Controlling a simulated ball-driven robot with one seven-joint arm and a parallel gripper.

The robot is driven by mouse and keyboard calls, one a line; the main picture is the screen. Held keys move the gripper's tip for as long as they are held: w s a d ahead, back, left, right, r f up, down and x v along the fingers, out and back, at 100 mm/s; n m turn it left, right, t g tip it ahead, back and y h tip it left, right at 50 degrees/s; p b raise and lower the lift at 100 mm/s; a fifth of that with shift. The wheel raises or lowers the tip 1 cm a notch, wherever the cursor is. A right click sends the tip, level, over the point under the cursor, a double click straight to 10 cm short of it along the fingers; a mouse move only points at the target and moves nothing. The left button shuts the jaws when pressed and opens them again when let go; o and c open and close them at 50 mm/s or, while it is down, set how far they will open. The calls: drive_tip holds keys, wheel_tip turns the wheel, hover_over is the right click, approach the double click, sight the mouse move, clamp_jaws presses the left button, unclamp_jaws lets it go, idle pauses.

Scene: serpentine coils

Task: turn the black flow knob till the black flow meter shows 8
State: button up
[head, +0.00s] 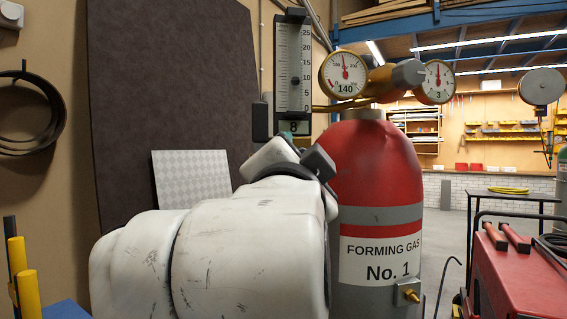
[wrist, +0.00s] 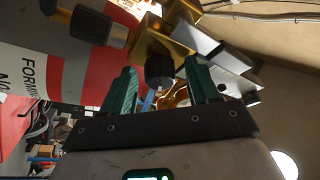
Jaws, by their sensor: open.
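The black flow meter (head: 281,75) stands upright left of the gas cylinder in the head view. Its scale runs from 0 to 25, the dark float sits a little below 10, and the small window at its foot reads 8. In the wrist view the black ribbed flow knob (wrist: 159,70) sits by a brass block, between the two green fingers of my gripper (wrist: 161,76). The fingers are spread, with visible gaps on both sides of the knob. In the head view my white arm hides the knob and most of the gripper.
The red and grey forming gas cylinder (head: 375,170) stands close right of my arm. Two round gauges, reading 140 (head: 344,75) and 3 (head: 435,82), sit above it. A dark panel (head: 170,90) leans on the left wall. A red machine (head: 510,265) stands at lower right.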

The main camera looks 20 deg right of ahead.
drive_tip(key=b+v, duration=0.1)
drive_tip(key=v, duration=0.9)
drive_tip(key=shift+s+a, duration=0.2)
drive_tip(key=shift+s, duration=0.15)
drive_tip(key=shift+f, duration=0.15)
